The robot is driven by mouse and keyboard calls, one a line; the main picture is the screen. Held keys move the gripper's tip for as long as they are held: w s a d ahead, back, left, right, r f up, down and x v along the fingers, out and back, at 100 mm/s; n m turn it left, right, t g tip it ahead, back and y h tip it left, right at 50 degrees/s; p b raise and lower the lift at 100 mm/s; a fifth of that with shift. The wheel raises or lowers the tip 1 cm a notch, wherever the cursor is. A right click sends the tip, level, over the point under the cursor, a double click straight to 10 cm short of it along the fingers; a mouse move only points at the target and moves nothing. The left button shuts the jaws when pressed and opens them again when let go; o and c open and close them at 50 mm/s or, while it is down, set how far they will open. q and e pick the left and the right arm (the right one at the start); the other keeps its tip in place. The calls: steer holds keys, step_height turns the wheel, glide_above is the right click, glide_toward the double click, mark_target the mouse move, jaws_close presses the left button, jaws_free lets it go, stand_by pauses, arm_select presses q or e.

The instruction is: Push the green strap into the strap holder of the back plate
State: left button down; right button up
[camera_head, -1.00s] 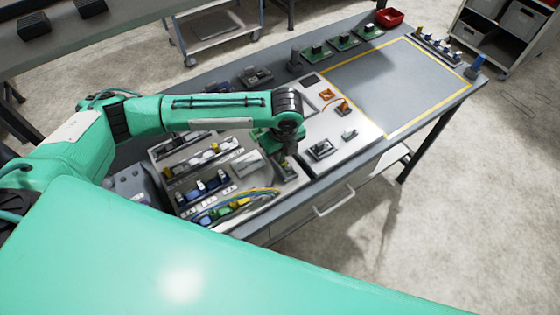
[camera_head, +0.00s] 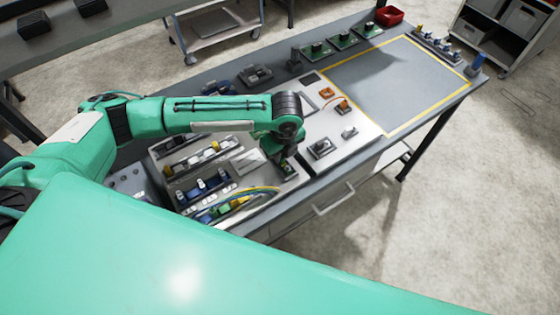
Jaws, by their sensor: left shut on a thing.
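My left gripper (camera_head: 287,167) reaches down at the near middle of the bench, under the dark wrist joint of my green arm. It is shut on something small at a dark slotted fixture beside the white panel. A little green shows at the fingertips, which fits the green strap, but the wrist hides most of it. The back plate and its strap holder are too small and too covered to make out clearly. I cannot tell whether the strap touches the holder. My right gripper is not in view.
A parts tray with rows of coloured connectors (camera_head: 212,148) lies left of the gripper. The white panel (camera_head: 352,118) carries an orange part (camera_head: 327,93) and grey clamps. Green boards (camera_head: 342,40) and a red bin (camera_head: 390,16) stand behind. The yellow-framed area (camera_head: 395,80) is clear.

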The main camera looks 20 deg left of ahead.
arm_select(q)
steer(key=shift+f, duration=0.2)
steer(key=c, duration=1.2)
jaws_free()
step_height(320, 180, up, 7)
steer(key=p, duration=0.8)
steer(key=shift+r, duration=0.1)
